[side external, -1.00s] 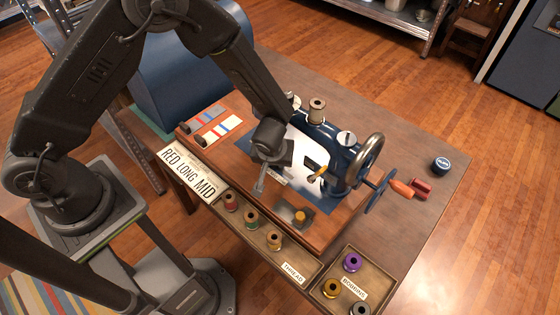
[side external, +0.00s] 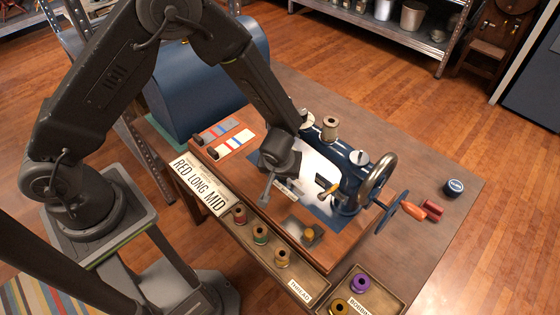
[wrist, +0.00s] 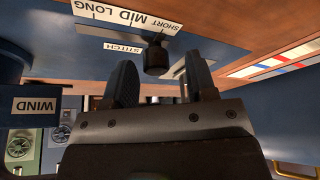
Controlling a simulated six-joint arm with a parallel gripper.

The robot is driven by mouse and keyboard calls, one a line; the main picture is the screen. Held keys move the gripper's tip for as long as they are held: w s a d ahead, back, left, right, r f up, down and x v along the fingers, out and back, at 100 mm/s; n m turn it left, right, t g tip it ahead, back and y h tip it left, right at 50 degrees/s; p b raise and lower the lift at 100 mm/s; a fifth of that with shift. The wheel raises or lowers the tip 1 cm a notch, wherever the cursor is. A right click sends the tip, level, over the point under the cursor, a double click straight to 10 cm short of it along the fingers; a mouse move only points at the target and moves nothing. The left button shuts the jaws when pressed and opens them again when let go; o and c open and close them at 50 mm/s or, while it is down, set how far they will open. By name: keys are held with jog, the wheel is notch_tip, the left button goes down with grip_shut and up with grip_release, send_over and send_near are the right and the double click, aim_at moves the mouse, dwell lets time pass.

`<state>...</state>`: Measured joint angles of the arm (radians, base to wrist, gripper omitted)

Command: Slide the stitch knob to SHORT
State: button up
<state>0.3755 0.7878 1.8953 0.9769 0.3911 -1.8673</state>
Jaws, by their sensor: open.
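The stitch knob (wrist: 156,57) is a small black cylinder in the wrist view, below a white scale strip (wrist: 128,18) lettered LONG, MID and SHORT. It stands near the SHORT end, but I cannot tell its exact mark. A STITCH label (wrist: 122,48) is beside it. My gripper (wrist: 162,75) is open, with one dark finger on each side of the knob's line; touching is not clear. In the side view my gripper (side external: 266,190) is low over the near left part of the sewing machine's base (side external: 318,240), and the knob is hidden there.
The blue sewing machine (side external: 350,180) with its handwheel stands right of my gripper. A thread tray (side external: 272,262) with spools lies in front, a bobbin tray (side external: 385,300) at front right. A card (side external: 200,185) reads RED LONG MID. The table's right side is mostly clear.

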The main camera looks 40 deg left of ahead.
jog(key=v, duration=1.2)
jog(key=shift+r, duration=0.35)
jog(key=shift+s, duration=0.1)
jog(key=s+a+r+m+t+h, duration=0.1)
jog(key=s+a+r+m, duration=0.2)
jog(key=r, duration=0.7)
jog(key=s+a+r+m+h, duration=0.1)
jog(key=s+a+r+m, duration=0.2)
jog(key=s+a+r, duration=0.4)
jog(key=s+r, duration=0.3)
jog(key=s, duration=0.2)
jog(key=shift+a+m+t+h, duration=0.25)
jog(key=shift+m+t+h, duration=0.05)
jog(key=shift+m+t, duration=0.1)
dwell(1.5)
